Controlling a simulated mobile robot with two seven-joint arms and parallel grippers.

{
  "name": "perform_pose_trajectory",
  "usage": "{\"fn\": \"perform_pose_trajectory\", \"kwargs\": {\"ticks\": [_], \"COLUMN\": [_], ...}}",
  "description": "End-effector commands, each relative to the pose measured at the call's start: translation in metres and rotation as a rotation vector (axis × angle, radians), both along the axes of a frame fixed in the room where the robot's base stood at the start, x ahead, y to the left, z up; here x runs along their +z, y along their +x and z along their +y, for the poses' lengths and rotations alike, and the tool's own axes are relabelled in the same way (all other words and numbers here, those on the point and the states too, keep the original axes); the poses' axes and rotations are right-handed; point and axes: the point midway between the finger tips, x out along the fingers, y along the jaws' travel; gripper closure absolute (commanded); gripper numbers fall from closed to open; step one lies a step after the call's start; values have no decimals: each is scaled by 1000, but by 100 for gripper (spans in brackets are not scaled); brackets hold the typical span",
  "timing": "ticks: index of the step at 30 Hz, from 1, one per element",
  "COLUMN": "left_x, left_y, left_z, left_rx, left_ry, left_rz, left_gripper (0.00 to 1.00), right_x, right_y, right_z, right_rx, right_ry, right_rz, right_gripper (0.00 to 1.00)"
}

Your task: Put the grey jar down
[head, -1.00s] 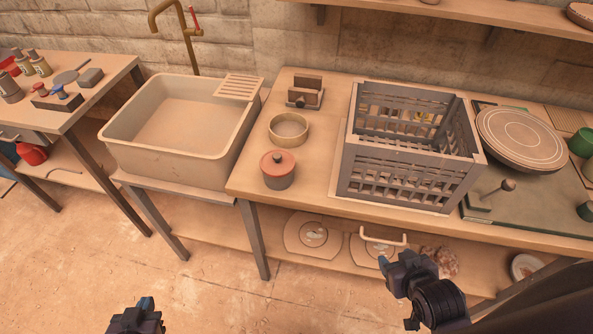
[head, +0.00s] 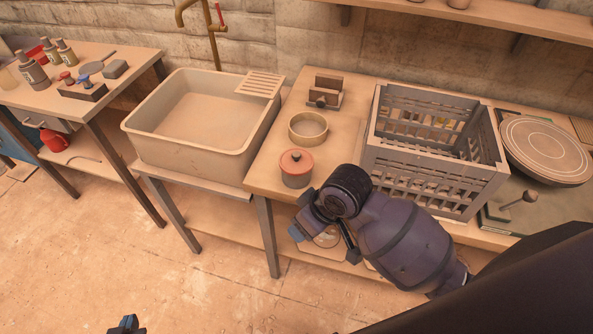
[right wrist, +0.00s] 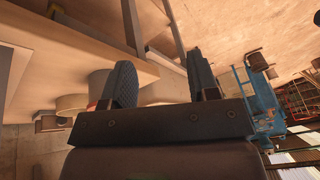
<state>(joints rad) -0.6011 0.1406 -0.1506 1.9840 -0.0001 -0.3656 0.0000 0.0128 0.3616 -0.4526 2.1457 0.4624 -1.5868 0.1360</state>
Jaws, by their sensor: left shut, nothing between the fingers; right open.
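The grey jar (head: 296,172), with a red knobbed lid, stands upright on the counter (head: 262,178) near its front left corner. My right gripper (head: 321,238) is in front of the counter's edge, just below and right of the jar in the head view, apart from it. In the right wrist view my right gripper (right wrist: 163,78) has its fingers wide apart with nothing between them; a rounded shape, probably the jar, is partly hidden behind the left finger. My left gripper (head: 127,326) is shut and empty, only its tip showing at the bottom edge.
A brass-coloured ring (head: 308,128) and a small wooden holder (head: 326,92) stand behind the jar. A grey crate (head: 430,185) is to its right, a sink (head: 150,140) to its left. A round disc (head: 545,148) lies beyond the crate.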

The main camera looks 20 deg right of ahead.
Motion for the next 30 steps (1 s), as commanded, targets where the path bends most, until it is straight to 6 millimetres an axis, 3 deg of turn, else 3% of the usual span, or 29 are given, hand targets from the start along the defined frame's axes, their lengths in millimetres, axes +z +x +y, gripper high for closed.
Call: {"fn": "perform_pose_trajectory", "kwargs": {"ticks": [6, 11, 17, 24, 30], "left_x": [0, 0, -1, -1, -1], "left_y": [0, -1, -2, -3, -3], "left_z": [0, 0, 1, 1, 1], "left_rx": [0, 1, 1, 1, 1], "left_ry": [0, 1, 1, 2, 2], "left_rz": [0, 2, 4, 5, 5], "left_gripper": [100, 100, 100, 100, 100], "right_x": [8, 18, 40, 80, 106], "right_y": [43, 74, 118, 169, 193], "right_z": [21, 24, 11, -17, -33], "right_rx": [139, 193, 203, 138, 84], "right_ry": [-44, -101, -189, -281, -313], "right_rz": [50, 99, 157, 210, 231], "right_gripper": [46, 46, 46, 46, 46]}}
